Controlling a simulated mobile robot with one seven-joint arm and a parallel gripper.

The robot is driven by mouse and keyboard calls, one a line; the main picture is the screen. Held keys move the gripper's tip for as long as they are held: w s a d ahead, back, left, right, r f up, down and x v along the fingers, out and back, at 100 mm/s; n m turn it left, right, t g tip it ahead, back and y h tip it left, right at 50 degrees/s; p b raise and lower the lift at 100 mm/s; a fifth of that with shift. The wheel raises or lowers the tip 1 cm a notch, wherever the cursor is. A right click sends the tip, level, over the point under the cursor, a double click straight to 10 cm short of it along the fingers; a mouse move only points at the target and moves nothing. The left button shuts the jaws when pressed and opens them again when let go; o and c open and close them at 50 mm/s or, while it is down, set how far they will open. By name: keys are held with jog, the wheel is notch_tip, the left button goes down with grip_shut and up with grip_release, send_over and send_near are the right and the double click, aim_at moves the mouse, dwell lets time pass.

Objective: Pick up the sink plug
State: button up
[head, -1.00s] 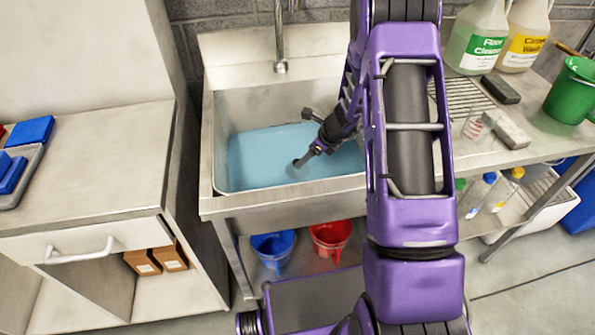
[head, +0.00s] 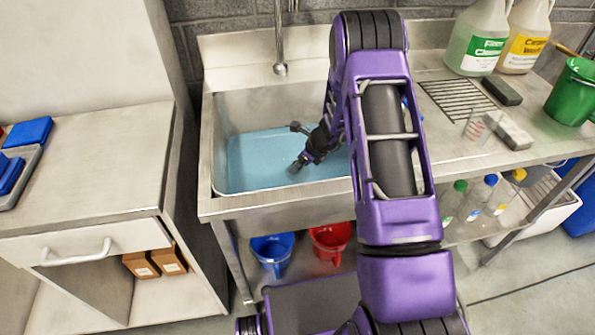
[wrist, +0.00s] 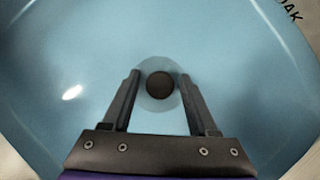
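The sink plug (wrist: 160,86) is a dark round disc inside a paler ring on the bottom of the blue-filled sink, seen in the wrist view. My gripper (wrist: 160,76) is open, with one finger to the left and one to the right of the plug in the picture. Gaps show between the plug and both fingers. I cannot tell how far above the plug the fingertips are. In the head view my gripper (head: 293,169) points down into the sink basin, and its tips cover the plug's spot.
The steel sink's walls and rim (head: 206,150) surround my gripper. The faucet (head: 280,50) hangs over the back edge. A grey block (head: 514,134), a clear glass (head: 477,122), jugs (head: 478,38) and a green bucket (head: 575,92) stand on the right counter.

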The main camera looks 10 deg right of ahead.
grip_shut()
